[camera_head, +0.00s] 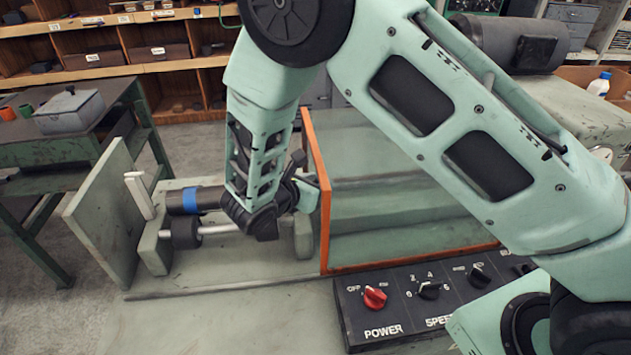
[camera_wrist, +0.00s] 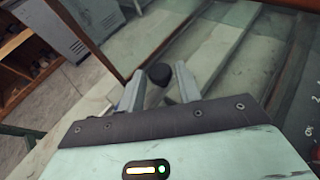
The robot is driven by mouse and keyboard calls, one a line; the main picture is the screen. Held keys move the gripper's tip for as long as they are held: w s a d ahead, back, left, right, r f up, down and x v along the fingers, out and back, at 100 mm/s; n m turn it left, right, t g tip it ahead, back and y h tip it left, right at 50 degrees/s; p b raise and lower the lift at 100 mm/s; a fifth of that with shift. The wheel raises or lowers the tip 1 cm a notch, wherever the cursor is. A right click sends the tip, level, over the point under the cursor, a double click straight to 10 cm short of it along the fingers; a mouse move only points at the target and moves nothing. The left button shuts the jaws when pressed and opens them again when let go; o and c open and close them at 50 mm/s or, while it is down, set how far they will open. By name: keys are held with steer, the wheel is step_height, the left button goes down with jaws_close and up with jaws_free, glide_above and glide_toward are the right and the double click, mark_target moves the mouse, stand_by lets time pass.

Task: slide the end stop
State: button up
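A dark round collar (camera_head: 186,232) sits on a pale horizontal rod (camera_head: 215,229) near the rod's left support block; it may be the end stop, but I cannot be sure. Behind it lies a dark cylinder with a blue band (camera_head: 190,199). My gripper (camera_head: 306,182) is at the right end of the rod, partly hidden by my wrist in the head view. In the wrist view, my gripper (camera_wrist: 158,86) has its two fingers spread apart. A black knob (camera_wrist: 158,73) shows between or just beyond the fingertips; I cannot tell whether they touch it.
An orange-edged clear guard (camera_head: 318,190) stands close to the right of my gripper. A pale upright plate (camera_head: 108,215) and a white lever (camera_head: 139,194) stand at the left. A control panel (camera_head: 420,300) with a red power knob lies in front.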

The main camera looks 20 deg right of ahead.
jaws_close()
steer(key=shift+w+a, duration=0.2)
steer(key=shift+a, duration=0.6)
steer(key=shift+w+a, duration=0.15)
steer(key=shift+a, duration=0.6)
jaws_free()
steer(key=b+v, duration=0.3)
steer(key=v, duration=1.4)
steer(key=shift+s+a+r, duration=0.1)
steer(key=shift+a, duration=0.05)
steer(key=s+d+r+m+g+y, duration=0.1)
steer(key=s+d+m+g+y, duration=0.2)
steer(key=s+d+m+y, duration=0.2)
steer(key=s+d+r+m+g+y, duration=0.2)
steer(key=s+d+m+g+y, duration=0.2)
steer(key=s+m, duration=0.8)
steer(key=s+d+y, duration=0.1)
steer(key=s+y, duration=0.1)
steer(key=s, duration=0.2)
steer(key=shift+d+g+y, duration=0.3)
steer(key=shift+d+y, duration=0.05)
steer(key=shift+y, duration=0.05)
